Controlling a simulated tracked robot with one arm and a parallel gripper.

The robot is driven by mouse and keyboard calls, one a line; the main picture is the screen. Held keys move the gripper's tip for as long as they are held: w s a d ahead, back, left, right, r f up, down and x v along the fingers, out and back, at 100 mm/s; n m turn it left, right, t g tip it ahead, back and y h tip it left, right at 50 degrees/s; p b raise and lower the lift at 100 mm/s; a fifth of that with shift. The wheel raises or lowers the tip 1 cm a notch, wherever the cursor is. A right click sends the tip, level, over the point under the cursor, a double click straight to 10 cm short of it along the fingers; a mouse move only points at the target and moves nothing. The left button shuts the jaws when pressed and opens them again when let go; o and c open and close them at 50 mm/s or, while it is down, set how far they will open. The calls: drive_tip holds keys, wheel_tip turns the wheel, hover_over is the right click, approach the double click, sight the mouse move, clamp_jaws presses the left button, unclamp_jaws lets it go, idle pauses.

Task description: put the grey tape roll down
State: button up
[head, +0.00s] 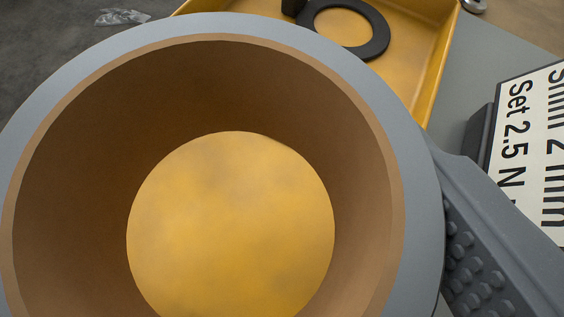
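The grey tape roll (95,60) fills most of the head view, very close to the camera. It has a grey outer band and a brown cardboard core (330,150), and I look straight down through its hole. One grey finger of my gripper (482,255), with a bumpy pad, lies against the roll's right outer side. The other finger is out of frame or hidden. My gripper appears shut on the roll. A yellow surface shows through the hole; the roll's lower edge is out of sight, so I cannot tell whether it touches anything.
A yellow tray (436,62) lies beyond the roll and holds a black ring (374,44) and a dark piece (292,6). A label stand (528,150) with black print stands at the right. A clear crumpled bag (122,17) lies at the top left.

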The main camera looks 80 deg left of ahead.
drive_tip(key=shift+w+d, duration=0.1)
drive_tip(key=shift+d, duration=0.25)
drive_tip(key=shift+d+p, duration=0.15)
drive_tip(key=shift+p, duration=0.4)
drive_tip(key=b, duration=0.1)
hover_over(247, 266)
drive_tip(key=shift+f, duration=2.55)
drive_tip(key=shift+f, duration=0.2)
drive_tip(key=shift+f+b, duration=0.3)
drive_tip(key=shift+f, duration=0.25)
drive_tip(key=shift+f, duration=0.1)
drive_tip(key=o, duration=0.8)
drive_tip(key=shift+o, duration=0.2)
